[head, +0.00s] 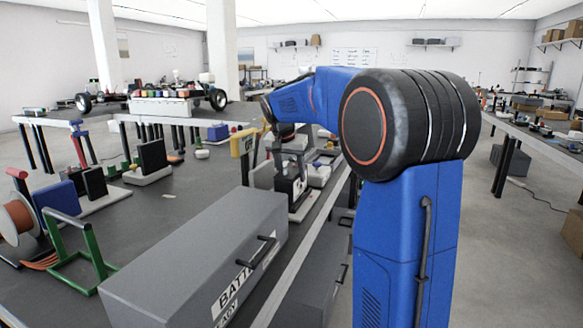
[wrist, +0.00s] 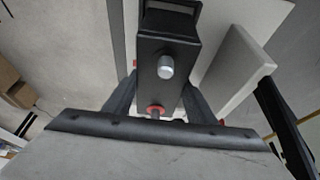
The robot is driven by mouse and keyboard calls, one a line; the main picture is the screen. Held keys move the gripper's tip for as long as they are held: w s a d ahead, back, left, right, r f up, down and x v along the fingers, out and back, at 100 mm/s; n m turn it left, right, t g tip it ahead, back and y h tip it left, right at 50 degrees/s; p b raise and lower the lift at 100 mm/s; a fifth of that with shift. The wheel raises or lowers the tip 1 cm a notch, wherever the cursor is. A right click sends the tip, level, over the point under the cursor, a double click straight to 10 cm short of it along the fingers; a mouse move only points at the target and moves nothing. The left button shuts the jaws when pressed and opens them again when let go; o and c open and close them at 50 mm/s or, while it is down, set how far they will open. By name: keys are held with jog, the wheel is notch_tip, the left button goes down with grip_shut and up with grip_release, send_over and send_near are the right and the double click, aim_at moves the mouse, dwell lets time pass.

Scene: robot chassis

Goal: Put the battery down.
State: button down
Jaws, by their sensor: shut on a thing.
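The battery (wrist: 168,48) is a black box with a grey round terminal and a red-ringed terminal, seen close up in the wrist view. My gripper (wrist: 160,95) is shut on it, with one dark finger on each side. In the head view my gripper (head: 288,152) is at the table's right edge, beyond the grey case. A dark block (head: 289,184) under it appears to be the held battery. Its underside is hidden, so I cannot tell whether it touches anything below.
A large grey case (head: 185,262) with a black handle and a partly readable "BATT" label stands in front. A green frame (head: 75,258), a cable spool (head: 18,222) and several dark blocks stand at left. The middle of the dark table (head: 165,202) is mostly clear.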

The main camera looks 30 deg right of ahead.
jog(key=shift+f, duration=0.85)
jog(key=c, duration=0.8)
grip_release()
jog(key=shift+f, duration=0.2)
jog(key=v, duration=1.2)
jog(key=shift+r, duration=0.15)
